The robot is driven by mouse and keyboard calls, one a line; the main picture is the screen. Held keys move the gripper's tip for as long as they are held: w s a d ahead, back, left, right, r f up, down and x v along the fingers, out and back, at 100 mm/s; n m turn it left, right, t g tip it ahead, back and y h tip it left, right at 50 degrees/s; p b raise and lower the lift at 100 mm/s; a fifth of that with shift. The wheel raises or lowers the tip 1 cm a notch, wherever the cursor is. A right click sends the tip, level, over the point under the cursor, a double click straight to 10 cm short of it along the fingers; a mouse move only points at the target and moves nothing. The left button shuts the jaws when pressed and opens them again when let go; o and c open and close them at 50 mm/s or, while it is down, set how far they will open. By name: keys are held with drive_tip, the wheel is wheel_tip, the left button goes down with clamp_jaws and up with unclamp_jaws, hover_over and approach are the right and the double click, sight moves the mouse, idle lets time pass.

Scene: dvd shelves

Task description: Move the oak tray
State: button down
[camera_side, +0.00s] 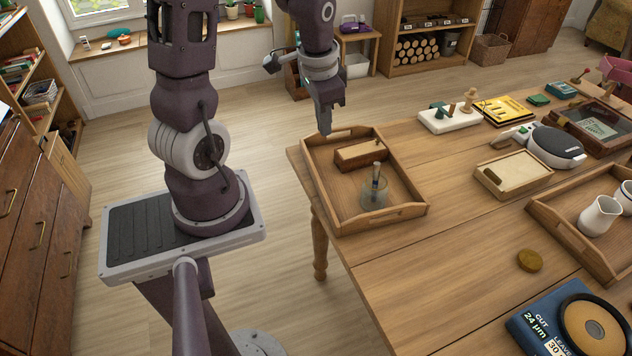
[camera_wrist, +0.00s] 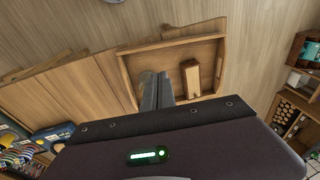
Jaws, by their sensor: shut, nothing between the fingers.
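The oak tray (camera_side: 333,194) sits at the near-left corner of the wooden table in the side view, with cut-out handles in its end walls. It holds a wooden box (camera_side: 360,154) and a glass jar (camera_side: 375,192) with a thin upright object in it. My gripper (camera_side: 325,130) points down above the tray's far-left end, near the handle wall; I cannot tell whether it touches the wall. It is shut and empty. In the wrist view the tray (camera_wrist: 128,84) lies beyond my fingers (camera_wrist: 157,80), with the box (camera_wrist: 191,79) inside and the jar partly hidden behind the fingers.
A second tray (camera_side: 558,230) with white jugs stands at the right of the table. A round brown disc (camera_side: 530,260) lies nearer; the table's front-left area is bare.

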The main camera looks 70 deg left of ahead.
sight(364, 176)
drive_tip(key=s+a+f+g+h, duration=0.1)
drive_tip(key=s+a+f, duration=0.15)
drive_tip(key=f, duration=0.45)
drive_tip(key=s+a+f, duration=0.2)
drive_tip(key=a+f, duration=0.2)
drive_tip(key=f, duration=0.2)
drive_tip(key=w+f, duration=0.1)
drive_tip(key=f, duration=0.2)
drive_tip(key=w+f, duration=0.1)
drive_tip(key=f, duration=0.3)
drive_tip(key=w+f, duration=0.1)
drive_tip(key=f, duration=0.2)
drive_tip(key=shift+d+f, duration=0.1)
drive_tip(key=shift+f, duration=0.15)
drive_tip(key=shift+w, duration=0.5)
drive_tip(key=w, duration=1.5)
drive_tip(key=shift+w+d, duration=0.35)
drive_tip(key=shift+w, duration=0.05)
